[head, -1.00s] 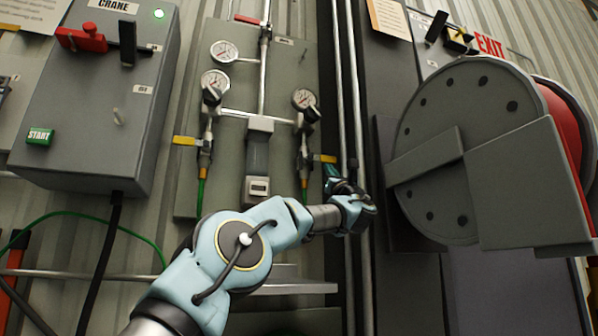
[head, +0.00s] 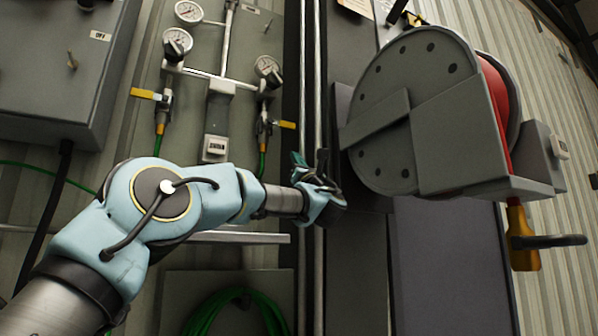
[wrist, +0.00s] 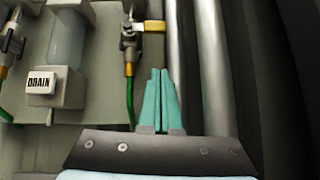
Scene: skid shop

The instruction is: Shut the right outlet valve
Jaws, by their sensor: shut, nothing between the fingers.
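The right outlet valve (head: 264,126) sits on the wall panel below the right gauge, with a green hose under it. Its yellow lever (head: 284,124) sticks out sideways to the right, across the line of the hose. The wrist view shows the valve body (wrist: 130,38) and the yellow lever (wrist: 153,26) at the top. My gripper (head: 298,158) is below and right of the lever in the head view. In the wrist view its teal fingers (wrist: 160,74) are together, empty, and point up toward the lever, with a visible gap between.
The left outlet valve's yellow lever (head: 145,94) points left. A box marked DRAIN (wrist: 42,83) is left of my fingers. Vertical pipes (wrist: 208,60) run close on the right. A big grey and red reel (head: 400,110) stands out from the wall further right.

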